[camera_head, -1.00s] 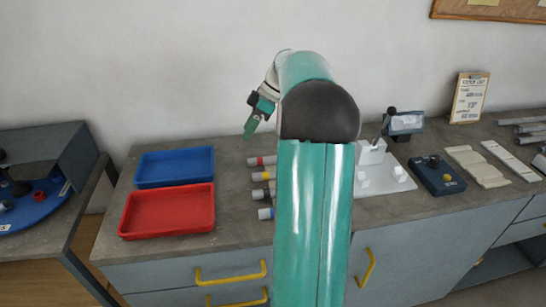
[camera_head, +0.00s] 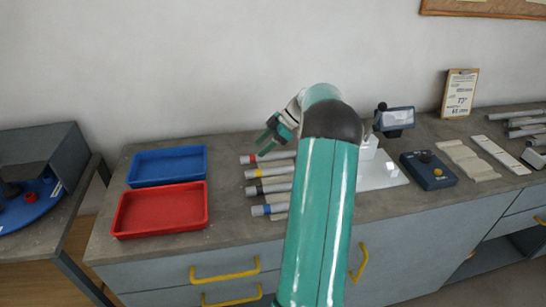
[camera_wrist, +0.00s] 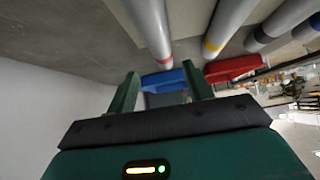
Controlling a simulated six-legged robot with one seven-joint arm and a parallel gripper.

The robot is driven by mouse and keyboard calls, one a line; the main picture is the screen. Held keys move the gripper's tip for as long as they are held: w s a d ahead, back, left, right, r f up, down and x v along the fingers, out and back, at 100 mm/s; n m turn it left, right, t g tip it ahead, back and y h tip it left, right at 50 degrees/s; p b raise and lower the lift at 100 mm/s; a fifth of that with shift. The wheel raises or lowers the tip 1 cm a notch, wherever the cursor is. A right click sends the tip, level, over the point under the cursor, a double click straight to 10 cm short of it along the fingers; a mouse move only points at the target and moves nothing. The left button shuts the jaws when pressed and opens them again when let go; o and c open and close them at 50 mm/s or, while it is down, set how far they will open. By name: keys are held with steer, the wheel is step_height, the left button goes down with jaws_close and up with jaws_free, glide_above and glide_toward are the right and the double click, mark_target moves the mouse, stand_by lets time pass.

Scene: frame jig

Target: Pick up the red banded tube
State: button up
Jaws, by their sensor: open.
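The red banded tube (camera_head: 268,157) is grey and lies flat on the bench, the farthest back in a row of tubes. In the wrist view the red banded tube (camera_wrist: 152,28) comes down from the top edge, and its red-banded end shows between my fingertips. My gripper (camera_head: 267,131) is open and empty, above and just behind the banded end in the head view. In the wrist view the fingers of my gripper (camera_wrist: 160,72) stand apart, with nothing between them at the base. My arm hides the right ends of some tubes in the head view.
Tubes with yellow (camera_head: 270,173), black (camera_head: 268,189) and blue (camera_head: 270,209) bands lie in front. A blue tray (camera_head: 168,181) and a red tray (camera_head: 160,232) stand left. A white fixture (camera_head: 385,178) and a dark control box (camera_head: 430,178) are right. The wall is behind.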

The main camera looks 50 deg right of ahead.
mark_target(252, 156)
steer(key=x, duration=0.5)
steer(key=shift+s+a, duration=0.15)
steer(key=shift+a, duration=0.05)
jaws_close()
